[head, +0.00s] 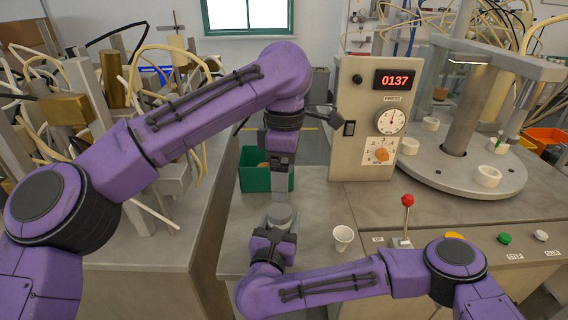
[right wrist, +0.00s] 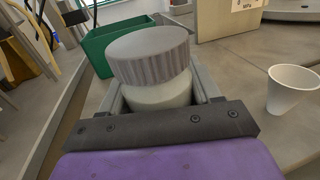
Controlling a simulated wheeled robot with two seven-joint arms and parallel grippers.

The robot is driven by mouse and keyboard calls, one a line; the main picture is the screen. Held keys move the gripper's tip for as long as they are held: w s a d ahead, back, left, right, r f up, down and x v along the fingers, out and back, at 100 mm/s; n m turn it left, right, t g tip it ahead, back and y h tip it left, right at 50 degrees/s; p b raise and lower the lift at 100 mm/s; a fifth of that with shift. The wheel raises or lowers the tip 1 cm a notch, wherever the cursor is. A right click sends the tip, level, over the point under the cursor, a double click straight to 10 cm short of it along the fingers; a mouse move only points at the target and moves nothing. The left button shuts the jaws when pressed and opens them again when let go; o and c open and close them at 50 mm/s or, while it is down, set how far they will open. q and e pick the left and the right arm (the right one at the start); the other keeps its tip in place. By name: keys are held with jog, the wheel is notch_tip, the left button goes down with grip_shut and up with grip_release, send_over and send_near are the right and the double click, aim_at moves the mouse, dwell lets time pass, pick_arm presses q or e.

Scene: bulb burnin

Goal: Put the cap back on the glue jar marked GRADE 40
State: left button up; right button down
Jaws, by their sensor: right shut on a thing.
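My right gripper (head: 279,228) is shut around the pale body of a jar (right wrist: 158,96), above the front of the bench. A wide grey ribbed cap (right wrist: 150,55) sits on the jar top and looks slightly tilted in the right wrist view; I cannot tell whether it is fully seated. The cap (head: 280,213) also shows in the head view. No GRADE marking is visible on the jar. My left arm reaches over from the left, and its gripper (head: 282,178) points down above and behind the jar; its fingers are too unclear to read.
A green bin (head: 255,181) stands behind the grippers. A white cup (head: 343,236) stands right of the jar. A red-knobbed lever (head: 407,202), a control box (head: 361,150) reading 0137 and a round turntable (head: 460,176) are further right. Tubes crowd the left bench.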

pick_arm(q)
notch_tip(320, 180, up, 3)
dwell(0.3)
pick_arm(e)
jog(key=shift+c, duration=0.8)
grip_release()
jog(key=shift+s, duration=0.1)
